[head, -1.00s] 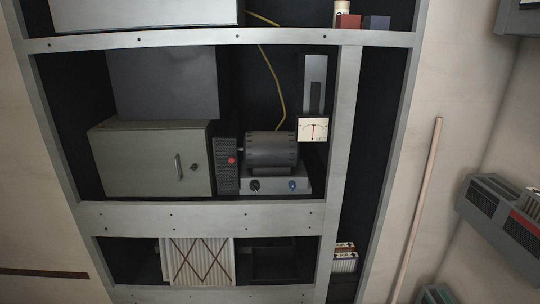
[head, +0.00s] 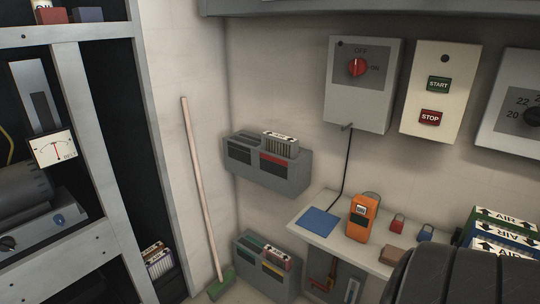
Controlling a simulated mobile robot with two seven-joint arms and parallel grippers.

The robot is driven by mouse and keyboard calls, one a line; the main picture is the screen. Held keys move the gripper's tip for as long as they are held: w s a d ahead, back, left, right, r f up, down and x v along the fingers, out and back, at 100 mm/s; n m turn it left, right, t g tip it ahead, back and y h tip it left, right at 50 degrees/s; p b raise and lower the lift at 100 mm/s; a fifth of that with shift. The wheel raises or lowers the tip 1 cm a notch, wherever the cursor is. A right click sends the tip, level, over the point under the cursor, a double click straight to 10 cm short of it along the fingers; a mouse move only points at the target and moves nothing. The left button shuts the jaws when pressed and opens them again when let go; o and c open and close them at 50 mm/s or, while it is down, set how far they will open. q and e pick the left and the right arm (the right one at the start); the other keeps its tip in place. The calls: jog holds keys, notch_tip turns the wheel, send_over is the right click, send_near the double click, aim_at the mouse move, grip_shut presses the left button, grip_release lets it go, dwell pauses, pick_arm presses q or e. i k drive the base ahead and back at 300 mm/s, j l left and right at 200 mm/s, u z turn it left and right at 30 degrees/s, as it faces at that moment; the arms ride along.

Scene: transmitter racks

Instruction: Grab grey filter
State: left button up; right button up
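A stack of air filters (head: 503,232) with arrowed AIR labels is at the right edge. A green-edged one lies above a blue-edged one; I cannot make out a grey one, and the lower part of the stack is hidden. Neither of my grippers is in view.
A small shelf (head: 325,238) holds a blue pad, an orange meter (head: 362,217), padlocks and a brown block. A broom (head: 203,190) leans in the corner. The rack (head: 75,90) is at left. Switch boxes hang above. A black ribbed shape (head: 455,275) covers the lower right.

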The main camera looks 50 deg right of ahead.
aim_at(278, 144)
jog(key=z, duration=1.75)
